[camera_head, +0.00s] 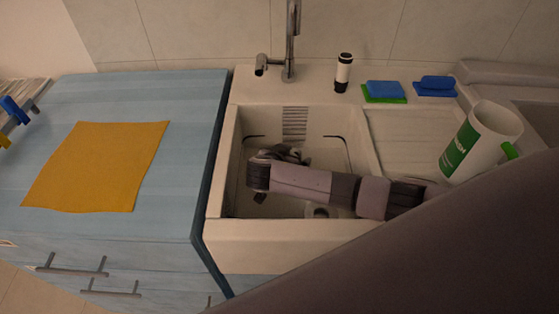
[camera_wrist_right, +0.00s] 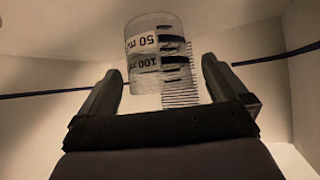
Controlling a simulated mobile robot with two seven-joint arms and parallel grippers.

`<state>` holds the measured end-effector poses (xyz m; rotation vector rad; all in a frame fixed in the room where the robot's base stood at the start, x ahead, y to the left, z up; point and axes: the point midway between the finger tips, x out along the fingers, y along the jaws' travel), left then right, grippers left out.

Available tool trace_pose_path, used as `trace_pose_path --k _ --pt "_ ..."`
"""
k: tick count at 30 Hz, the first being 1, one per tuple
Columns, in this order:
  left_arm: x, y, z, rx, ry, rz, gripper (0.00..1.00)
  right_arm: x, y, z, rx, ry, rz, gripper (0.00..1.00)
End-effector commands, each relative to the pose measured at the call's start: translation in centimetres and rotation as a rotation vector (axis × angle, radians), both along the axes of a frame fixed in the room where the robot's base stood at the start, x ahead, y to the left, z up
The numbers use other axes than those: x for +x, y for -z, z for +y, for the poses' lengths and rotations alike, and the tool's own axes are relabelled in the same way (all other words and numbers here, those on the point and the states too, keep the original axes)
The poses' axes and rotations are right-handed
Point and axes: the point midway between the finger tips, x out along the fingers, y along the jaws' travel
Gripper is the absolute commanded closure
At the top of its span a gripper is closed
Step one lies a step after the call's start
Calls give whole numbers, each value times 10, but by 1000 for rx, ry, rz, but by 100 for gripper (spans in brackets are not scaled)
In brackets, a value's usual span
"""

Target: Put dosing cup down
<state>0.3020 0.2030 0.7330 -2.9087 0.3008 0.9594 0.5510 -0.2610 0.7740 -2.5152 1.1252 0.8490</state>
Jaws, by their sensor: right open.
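The dosing cup (camera_wrist_right: 160,50) is clear, with black 50 ml and 100 ml markings. The gripper is open. In the head view my right arm reaches in from the right, and the right gripper (camera_head: 292,154) is down inside the white sink (camera_head: 222,190). I cannot make out the cup clearly there, and whether it rests on the sink floor cannot be told. My left gripper is not in view.
A tap (camera_head: 291,45) stands behind the sink. An orange cloth (camera_head: 97,165) lies on the blue counter (camera_head: 185,100). Sink walls surround the gripper.

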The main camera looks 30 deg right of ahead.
Motion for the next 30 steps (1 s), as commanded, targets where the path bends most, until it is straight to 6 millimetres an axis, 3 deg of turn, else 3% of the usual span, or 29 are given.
trace_pose_path --k 15,30 --pt "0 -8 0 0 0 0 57 -47 -54 54 5 -1 -1 0" --pt "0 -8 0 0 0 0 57 -56 -64 63 1 2 -1 0"
